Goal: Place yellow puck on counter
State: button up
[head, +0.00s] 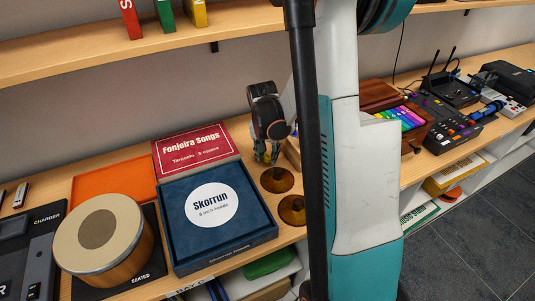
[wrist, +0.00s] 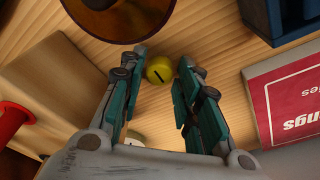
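The yellow puck (wrist: 159,69) is a small round piece with a dark line on its face. In the wrist view it shows between the fingertips of my gripper (wrist: 162,80), over the wooden counter (wrist: 215,60). The fingers stand on either side of it, with a gap visible at the right finger. Whether the left finger touches it, or the puck rests on the wood, I cannot tell. In the head view my gripper (head: 267,153) points down at the counter, behind two amber discs, and the puck is mostly hidden by the fingers.
Two amber discs (head: 277,180) (head: 292,210) lie close in front of my gripper. A blue Skorrun box (head: 262,237) and a red Fonjeira Songs box (head: 195,148) are to the left. A round drum (head: 70,245) stands farther left. A wooden block (wrist: 60,85) sits beside the gripper.

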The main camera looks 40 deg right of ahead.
notch_tip(320, 180, up, 12)
jog(key=a+p, duration=0.1)
jog(key=p, duration=0.2)
jog(key=shift+s+a+f, duration=0.15)
jog(key=shift+s+a, duration=0.1)
jog(key=shift+s, duration=0.2)
